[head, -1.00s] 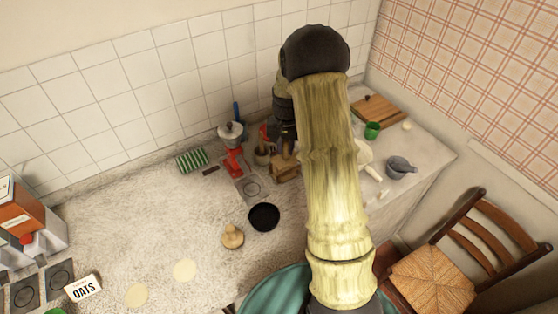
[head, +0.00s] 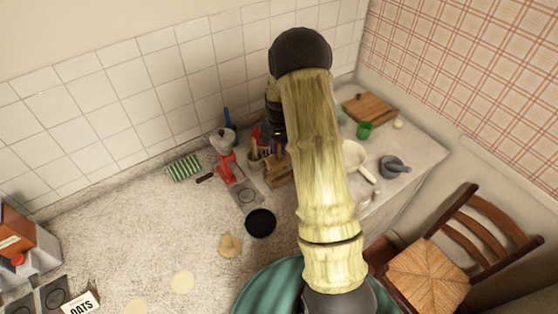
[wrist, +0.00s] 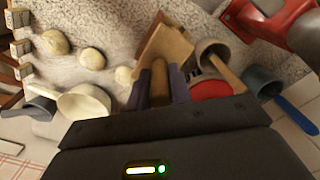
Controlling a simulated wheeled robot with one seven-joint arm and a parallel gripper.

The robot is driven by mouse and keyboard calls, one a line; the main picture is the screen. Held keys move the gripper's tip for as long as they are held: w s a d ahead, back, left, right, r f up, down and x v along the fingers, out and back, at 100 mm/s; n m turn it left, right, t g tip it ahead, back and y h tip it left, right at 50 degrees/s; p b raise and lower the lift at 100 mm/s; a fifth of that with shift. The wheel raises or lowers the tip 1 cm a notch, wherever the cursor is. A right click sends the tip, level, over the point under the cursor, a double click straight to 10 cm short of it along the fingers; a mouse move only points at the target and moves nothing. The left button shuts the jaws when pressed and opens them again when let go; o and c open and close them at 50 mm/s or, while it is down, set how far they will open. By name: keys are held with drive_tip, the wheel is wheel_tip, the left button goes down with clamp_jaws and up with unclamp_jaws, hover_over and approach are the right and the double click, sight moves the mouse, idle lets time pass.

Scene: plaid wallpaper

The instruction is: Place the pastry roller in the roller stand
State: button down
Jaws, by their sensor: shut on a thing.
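In the wrist view my gripper (wrist: 160,88) has its two dark fingers closed on a brown wooden cylinder (wrist: 159,76), which looks like the handle of the pastry roller. A light wooden block (wrist: 168,42) lies just beyond the fingertips and looks like the roller stand; whether the roller touches it I cannot tell. In the head view the wooden stand (head: 279,174) is on the counter beside my arm, partly covered by it. My gripper and the roller are mostly hidden behind my arm there.
Close by are a crock with a wooden-handled utensil (wrist: 211,58), a red round thing (wrist: 210,90) and a red appliance (wrist: 265,18). A cream pan (head: 353,153), mortar (head: 390,166), green cup (head: 364,130) and cutting board (head: 370,107) sit right.

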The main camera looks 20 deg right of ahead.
sight(279, 159)
drive_tip(key=shift+f, duration=0.8)
drive_tip(key=shift+f+p, duration=1)
drive_tip(key=shift+f, duration=1.05)
drive_tip(key=shift+f, duration=0.1)
drive_tip(key=c, duration=1.3)
unclamp_jaws()
drive_tip(key=shift+o, duration=0.2)
drive_tip(key=shift+w, duration=0.15)
